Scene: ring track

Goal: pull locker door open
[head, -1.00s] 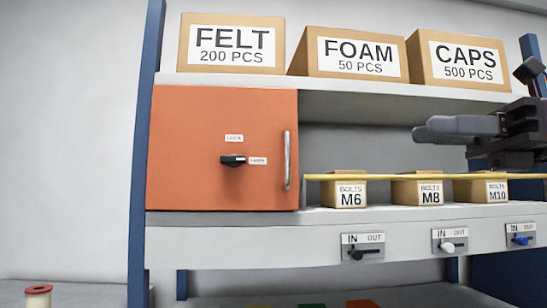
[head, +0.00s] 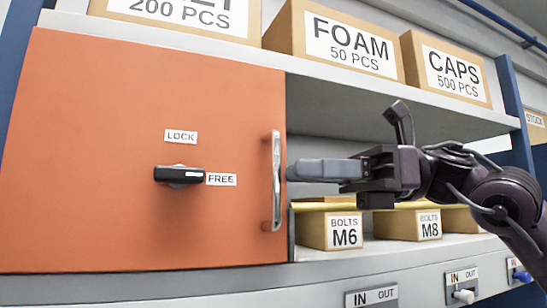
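The orange locker door (head: 90,110) fills the left of the head view and looks shut. A black turn knob (head: 178,175) on it lies level, pointing at the FREE label (head: 221,180); the LOCK label (head: 181,136) is above. A silver vertical bar handle (head: 276,185) is at the door's right edge. My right gripper (head: 292,171) points left, its grey fingertips just right of the handle at its upper-middle height. I cannot tell whether they touch it. The fingers overlap from this side, so their opening is hidden. My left gripper is not in view.
Boxes labelled FOAM (head: 345,43) and CAPS (head: 452,72) stand on the shelf above. IN/OUT switches line the front ledge (head: 220,290).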

